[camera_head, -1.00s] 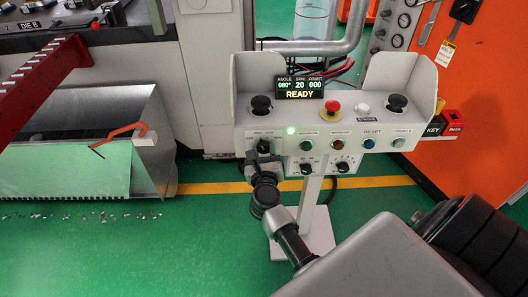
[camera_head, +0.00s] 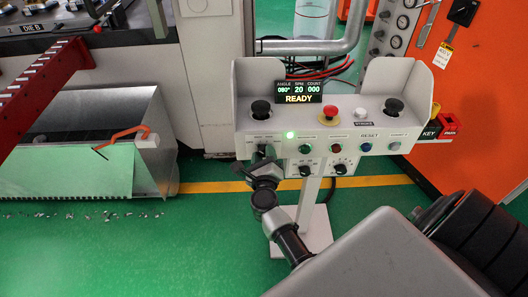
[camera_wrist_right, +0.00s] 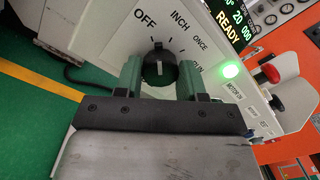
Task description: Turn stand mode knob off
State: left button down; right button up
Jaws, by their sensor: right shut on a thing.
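The stand mode knob (camera_wrist_right: 160,72) is black and round, on the pale front panel of the control stand (camera_head: 325,137). In the right wrist view the labels OFF, INCH, ONCE and RUN fan around it. A pale mark on the knob runs roughly up and down in that view; I cannot tell exactly which label it points to. My right gripper (camera_wrist_right: 159,78) has one finger on each side of the knob and is shut on it. In the head view the right gripper (camera_head: 262,161) is at the panel's lower left and partly hides the knob. My left gripper is not in view.
A green lamp (camera_wrist_right: 230,70) glows near the knob. A second knob (camera_head: 305,171), a red mushroom button (camera_head: 327,112) and several small buttons share the panel. The display (camera_head: 299,91) reads READY. A metal chute (camera_head: 110,140) stands at the left.

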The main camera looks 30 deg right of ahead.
jog(key=shift+n+p, duration=0.55)
jog(key=shift+n, duration=0.65)
jog(key=o, duration=0.9)
jog(key=v, duration=1.1)
jog(key=shift+f+n, duration=0.1)
jog(key=shift+n, duration=0.2)
